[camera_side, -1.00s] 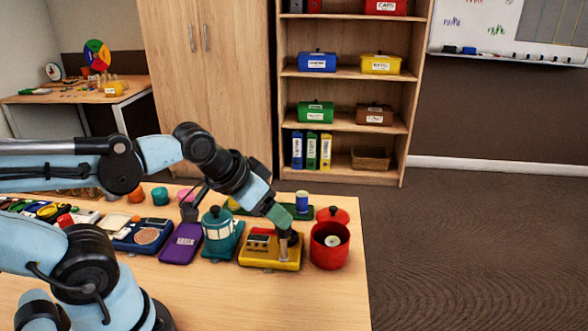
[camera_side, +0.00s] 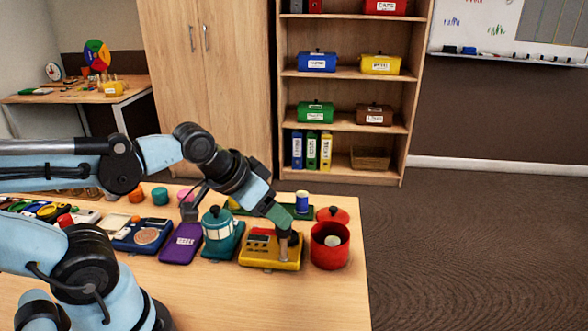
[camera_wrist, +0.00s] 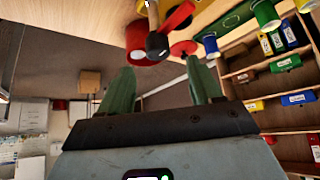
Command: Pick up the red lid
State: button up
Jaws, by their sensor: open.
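The red lid (camera_side: 333,214) is in the side view, just behind the open red pot (camera_side: 330,257) near the table's right end. In the wrist view the lid (camera_wrist: 184,47) shows beyond the fingertips, beside the pot (camera_wrist: 137,42). My gripper (camera_side: 285,238) is over the right part of the yellow device (camera_side: 262,256), left of the pot and apart from the lid. In the wrist view its two green fingers (camera_wrist: 160,72) are spread, with nothing held between them. A pale round thing lies inside the pot.
A teal lidded container (camera_side: 220,240) and a purple device (camera_side: 181,243) stand left of the yellow device. A blue spool (camera_side: 302,201) stands on a green board behind. In the wrist view a dark ball on a red stick (camera_wrist: 157,45) is close to the fingertips.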

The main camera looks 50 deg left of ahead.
jog(key=o, duration=0.6)
jog(key=w+a+r+m+g, duration=0.2)
jog(key=w+r+g, duration=0.15)
jog(key=w, duration=0.75)
jog(key=m+g, duration=0.3)
send_near(333, 207)
jog(key=shift+n+t+h, duration=0.25)
jog(key=shift+n+h, duration=0.05)
jog(key=f, duration=1)
jog(key=shift+w, duration=0.25)
